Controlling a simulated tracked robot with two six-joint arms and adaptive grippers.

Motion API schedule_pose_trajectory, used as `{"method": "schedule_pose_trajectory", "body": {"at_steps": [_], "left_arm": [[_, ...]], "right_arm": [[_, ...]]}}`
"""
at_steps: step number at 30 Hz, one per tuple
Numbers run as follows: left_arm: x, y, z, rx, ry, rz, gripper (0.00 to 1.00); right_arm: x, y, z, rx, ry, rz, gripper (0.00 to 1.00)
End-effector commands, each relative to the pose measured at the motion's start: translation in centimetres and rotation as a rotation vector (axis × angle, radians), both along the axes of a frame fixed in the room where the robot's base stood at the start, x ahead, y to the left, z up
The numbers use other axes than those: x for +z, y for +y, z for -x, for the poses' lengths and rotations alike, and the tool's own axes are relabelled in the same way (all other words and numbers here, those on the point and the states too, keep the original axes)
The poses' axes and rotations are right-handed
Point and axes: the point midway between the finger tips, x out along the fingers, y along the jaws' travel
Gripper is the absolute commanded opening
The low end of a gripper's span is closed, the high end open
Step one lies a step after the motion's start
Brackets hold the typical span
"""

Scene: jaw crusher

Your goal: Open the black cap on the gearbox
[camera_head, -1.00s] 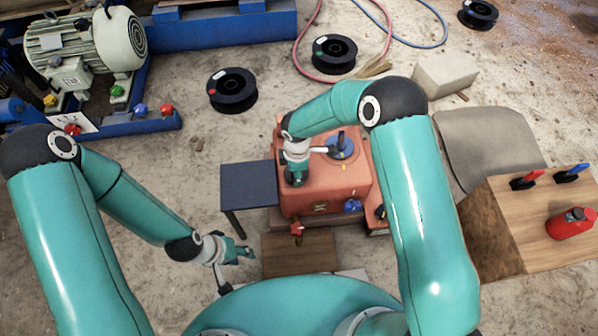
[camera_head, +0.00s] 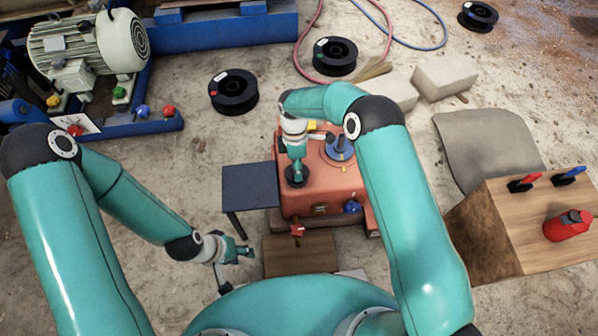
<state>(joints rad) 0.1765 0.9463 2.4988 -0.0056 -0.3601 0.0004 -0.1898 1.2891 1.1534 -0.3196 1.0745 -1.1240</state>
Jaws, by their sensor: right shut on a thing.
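The gearbox (camera_head: 332,185) is an orange-red box standing at the centre. The black cap (camera_head: 296,180) is a round dark piece on the left part of its top. My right gripper (camera_head: 297,172) points down from above and is shut on the black cap, covering part of it. Whether the cap still sits in its seat or is slightly raised cannot be told. My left gripper (camera_head: 244,250) hangs empty, with its fingers apart, left of the wooden board and away from the gearbox.
A blue round part with a handle (camera_head: 341,148) stands on the gearbox, right of the cap. A small dark table (camera_head: 249,187) is at its left. A wooden board (camera_head: 300,254) lies in front. A wooden box (camera_head: 515,228) with a red bottle (camera_head: 568,226) is at the right.

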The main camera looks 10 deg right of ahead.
Motion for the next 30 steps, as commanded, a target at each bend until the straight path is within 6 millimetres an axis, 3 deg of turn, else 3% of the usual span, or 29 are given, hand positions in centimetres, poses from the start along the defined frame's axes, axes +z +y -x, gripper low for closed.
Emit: {"method": "schedule_pose_trajectory", "body": {"at_steps": [1, 12, 26, 27, 30], "left_arm": [[-1.1, 0.0, 0.0, 0.0, 0.001, 0.0, 0.4], [-5.1, 0.0, 0.0, 0.0, 0.001, 0.0, 0.4], [-5.5, 0.0, 0.0, 0.0, 0.0, 0.0, 0.4], [-5.5, 0.0, 0.0, 0.0, 0.0, 0.0, 0.4], [-5.5, 0.0, 0.0, 0.0, 0.0, 0.0, 0.4]], "right_arm": [[-0.5, -0.2, -0.6, -0.004, 0.017, 0.001, 0.0], [0.1, -0.3, -1.4, -0.006, 0.177, 0.0, 0.0], [1.0, -0.3, -1.5, -0.004, 0.212, -0.003, 0.0], [1.0, -0.3, -1.5, -0.004, 0.212, -0.003, 0.32], [1.0, -0.3, -1.5, -0.004, 0.212, -0.003, 0.49]]}}
